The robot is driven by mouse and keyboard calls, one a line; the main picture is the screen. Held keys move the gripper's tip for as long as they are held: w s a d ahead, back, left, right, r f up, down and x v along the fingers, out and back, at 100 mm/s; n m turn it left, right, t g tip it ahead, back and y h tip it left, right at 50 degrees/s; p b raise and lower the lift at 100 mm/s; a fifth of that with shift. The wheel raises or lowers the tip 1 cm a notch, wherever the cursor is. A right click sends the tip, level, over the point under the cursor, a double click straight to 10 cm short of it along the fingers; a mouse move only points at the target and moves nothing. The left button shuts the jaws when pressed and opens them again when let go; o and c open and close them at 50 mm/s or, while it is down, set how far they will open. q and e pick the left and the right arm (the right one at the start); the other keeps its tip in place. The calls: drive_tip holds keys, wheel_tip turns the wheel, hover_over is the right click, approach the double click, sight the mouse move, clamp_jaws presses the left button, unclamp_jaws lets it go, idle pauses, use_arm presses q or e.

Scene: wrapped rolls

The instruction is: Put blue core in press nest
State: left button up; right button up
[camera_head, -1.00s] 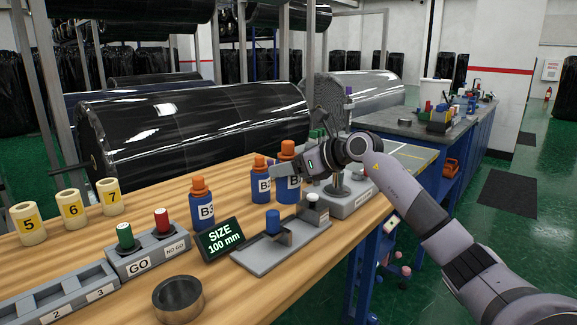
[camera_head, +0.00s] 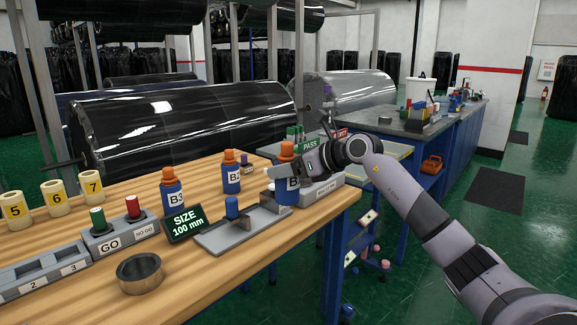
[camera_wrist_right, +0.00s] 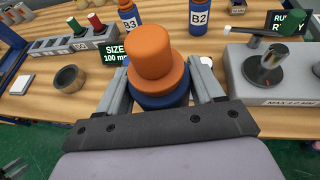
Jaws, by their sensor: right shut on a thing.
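A blue core with an orange top (camera_head: 287,152), its label partly covered, is in my right gripper (camera_head: 287,170). In the right wrist view its orange top (camera_wrist_right: 153,55) and blue body (camera_wrist_right: 160,101) stand between the two fingers of the gripper (camera_wrist_right: 163,88), which is shut on it. In the head view it overlaps the right end of a grey tray; I cannot tell how far it is above the table. A grey block with a metal post (camera_wrist_right: 269,66) stands to its right; I cannot tell whether this is the press nest.
Blue cores B3 (camera_head: 173,195) and B2 (camera_head: 231,178) stand on the wooden table. The grey tray (camera_head: 220,238) with a blue plug lies in front, beside the size sign (camera_head: 185,222). A metal ring (camera_head: 140,273) and GO/NO GO block (camera_head: 112,238) are left. The front middle is clear.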

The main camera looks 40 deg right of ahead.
drive_tip(key=s+a+f+n+y, duration=0.1)
drive_tip(key=s+a+f, duration=0.3)
drive_tip(key=a, duration=0.5)
drive_tip(key=s+a+f+y, duration=0.1)
drive_tip(key=s+a+f, duration=0.4)
drive_tip(key=a, duration=0.4)
drive_tip(key=s+a+f+n+g, duration=0.1)
drive_tip(key=s+a+f, duration=0.4)
drive_tip(key=a, duration=0.4)
drive_tip(key=shift+s+a+f+n+y, duration=0.2)
drive_tip(key=shift+s+a+n+y, duration=0.1)
drive_tip(key=shift+s+y, duration=0.1)
drive_tip(key=shift+w, duration=0.1)
drive_tip(key=shift+a, duration=0.15)
